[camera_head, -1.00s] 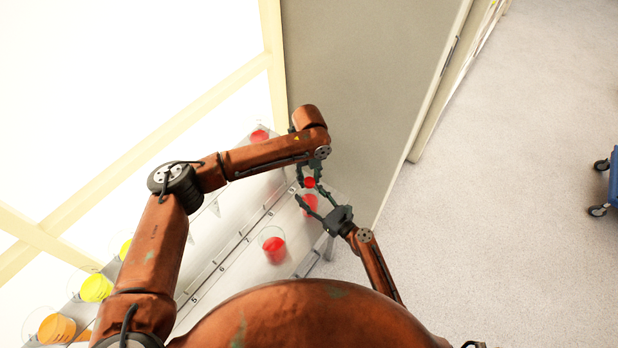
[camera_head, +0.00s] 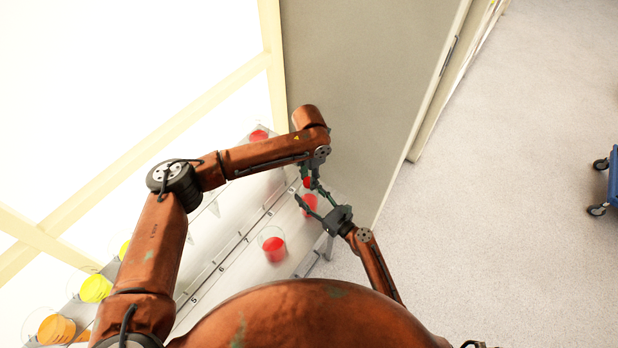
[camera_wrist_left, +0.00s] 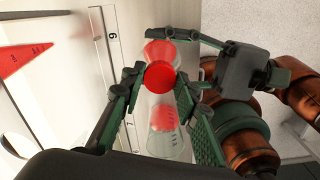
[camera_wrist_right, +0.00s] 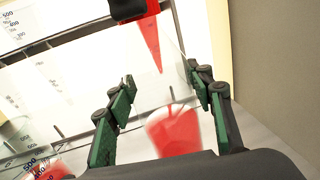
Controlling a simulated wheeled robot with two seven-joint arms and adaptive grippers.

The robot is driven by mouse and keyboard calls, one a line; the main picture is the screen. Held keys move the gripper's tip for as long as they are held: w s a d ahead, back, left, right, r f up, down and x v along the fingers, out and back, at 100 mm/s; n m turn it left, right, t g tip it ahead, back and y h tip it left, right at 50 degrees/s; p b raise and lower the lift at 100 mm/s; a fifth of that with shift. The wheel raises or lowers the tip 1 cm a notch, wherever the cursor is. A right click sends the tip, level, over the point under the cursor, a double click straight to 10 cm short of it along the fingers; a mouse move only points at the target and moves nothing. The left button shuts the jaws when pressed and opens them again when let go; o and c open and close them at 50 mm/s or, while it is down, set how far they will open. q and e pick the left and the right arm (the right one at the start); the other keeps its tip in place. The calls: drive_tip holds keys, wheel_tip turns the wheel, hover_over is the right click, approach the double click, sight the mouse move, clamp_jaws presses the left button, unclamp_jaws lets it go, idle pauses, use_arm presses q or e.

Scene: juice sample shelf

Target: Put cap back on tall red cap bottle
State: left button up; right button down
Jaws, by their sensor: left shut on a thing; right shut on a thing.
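My left gripper (camera_wrist_left: 157,88) is shut on a round red cap (camera_wrist_left: 159,75), and its fingers partly cover the cap in the head view (camera_head: 307,182). Below the cap in the left wrist view is a clear glass vessel with red contents (camera_wrist_left: 164,118). My right gripper (camera_wrist_right: 162,80) comes in from the right in the head view (camera_head: 309,197) and is shut on a clear vessel that is hard to make out. A red-filled vessel (camera_wrist_right: 173,130) shows between its fingers in the right wrist view. Whether the cap touches a rim is unclear.
A shelf rack (camera_head: 205,285) runs diagonally along the left, with another red beaker (camera_head: 273,248) and yellow (camera_head: 95,288) and orange (camera_head: 56,328) ones. A grey panel (camera_head: 360,80) stands close behind the grippers. Open floor (camera_head: 500,200) lies to the right.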

use_arm(q)
drive_tip(key=o, duration=0.7)
drive_tip(key=shift+r, duration=2.25)
drive_tip(key=shift+c, duration=0.3)
